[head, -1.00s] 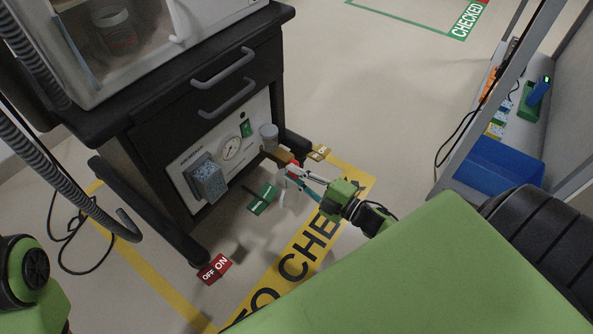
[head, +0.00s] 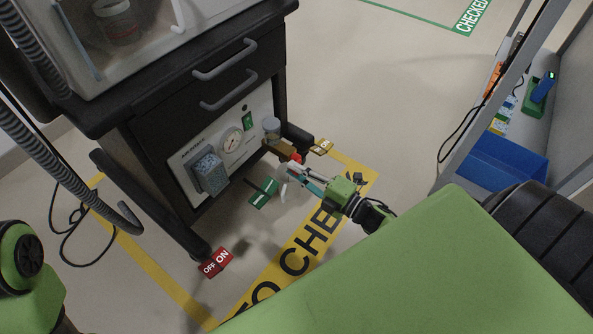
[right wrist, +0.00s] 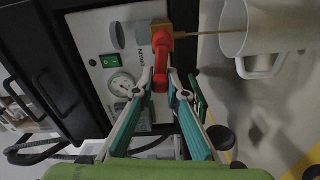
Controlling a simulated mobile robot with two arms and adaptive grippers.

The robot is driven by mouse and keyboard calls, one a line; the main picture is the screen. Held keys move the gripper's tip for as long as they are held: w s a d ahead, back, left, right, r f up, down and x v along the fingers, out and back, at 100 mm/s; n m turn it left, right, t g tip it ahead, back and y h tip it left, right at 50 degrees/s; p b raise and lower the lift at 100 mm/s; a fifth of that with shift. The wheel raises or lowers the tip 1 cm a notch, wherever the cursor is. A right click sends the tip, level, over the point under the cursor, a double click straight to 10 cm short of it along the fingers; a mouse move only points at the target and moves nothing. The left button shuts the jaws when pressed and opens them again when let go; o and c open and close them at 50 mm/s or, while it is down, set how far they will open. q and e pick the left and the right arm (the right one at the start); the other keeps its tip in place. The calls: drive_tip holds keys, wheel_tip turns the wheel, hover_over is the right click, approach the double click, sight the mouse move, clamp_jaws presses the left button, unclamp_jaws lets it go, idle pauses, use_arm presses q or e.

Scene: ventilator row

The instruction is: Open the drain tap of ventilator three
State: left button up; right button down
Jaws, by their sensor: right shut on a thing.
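The ventilator's lower panel (head: 222,140) faces me, with a round gauge and a grey block. The tap (right wrist: 181,33) and lever (right wrist: 161,62) also show in the right wrist view, near the word DRAIN. My right gripper (head: 291,172) is shut on the red lever, its fingertips (right wrist: 166,84) on either side of the lever's end. My left gripper is out of view.
A white handled cup (right wrist: 262,38) is beside the tap in the right wrist view, with a thin brass-coloured line reaching into it. A red OFF/ON tag (head: 216,262) and a green tag (head: 263,192) show low down. A shelf with a blue bin (head: 500,165) stands right.

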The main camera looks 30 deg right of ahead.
drive_tip(key=c, duration=2)
unclamp_jaws()
drive_tip(key=v, duration=1.2)
drive_tip(key=shift+s+f, duration=0.1)
